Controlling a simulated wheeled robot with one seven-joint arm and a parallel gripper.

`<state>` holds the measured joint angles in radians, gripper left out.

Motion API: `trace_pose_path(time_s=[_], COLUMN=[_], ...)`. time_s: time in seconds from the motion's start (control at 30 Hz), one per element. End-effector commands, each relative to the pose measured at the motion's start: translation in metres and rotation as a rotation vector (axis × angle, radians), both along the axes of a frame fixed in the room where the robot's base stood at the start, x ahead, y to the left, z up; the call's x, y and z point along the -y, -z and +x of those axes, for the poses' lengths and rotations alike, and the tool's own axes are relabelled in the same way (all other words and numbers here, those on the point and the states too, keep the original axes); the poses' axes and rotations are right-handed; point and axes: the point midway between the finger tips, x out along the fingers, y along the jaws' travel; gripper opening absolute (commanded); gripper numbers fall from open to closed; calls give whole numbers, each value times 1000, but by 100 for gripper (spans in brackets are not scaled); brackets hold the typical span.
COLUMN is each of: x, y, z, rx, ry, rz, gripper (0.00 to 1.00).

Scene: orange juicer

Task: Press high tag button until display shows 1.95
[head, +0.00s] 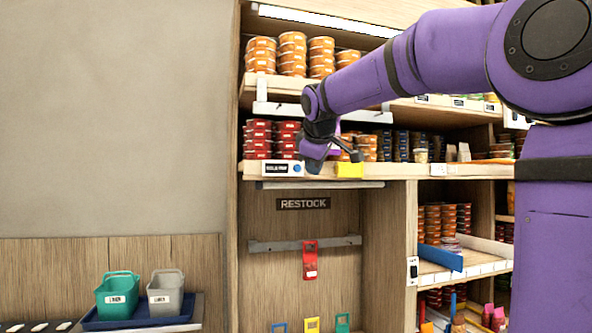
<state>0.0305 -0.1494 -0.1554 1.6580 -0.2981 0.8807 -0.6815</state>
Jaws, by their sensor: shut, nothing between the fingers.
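A white tag (283,169) with a small dark display sits on the front edge of the shelf, left of the middle. Its display text is too small to read. A small blue button (297,169) shows at the tag's right end. My gripper (316,166) is shut and empty, just right of the button at about the same height in the picture. I cannot tell whether it touches the tag. My purple arm reaches in from the right.
A yellow tag (350,170) is on the shelf edge just right of my gripper. Red tubs (258,138) stand behind the white tag. A rail with a red hanging piece (310,262) is below the RESTOCK sign (303,204). Green and grey bins (166,292) stand lower left.

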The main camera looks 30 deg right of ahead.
Motion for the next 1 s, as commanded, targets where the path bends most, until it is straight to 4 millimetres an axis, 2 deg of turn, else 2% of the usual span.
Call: trace_pose_path(time_s=[0.17,0.7,1.0], x=[3,21,24], y=[0,1,0], z=[12,72,83], rx=[-1,-1,0], ry=[1,1,0], rz=[0,1,0], gripper=[0,0,0])
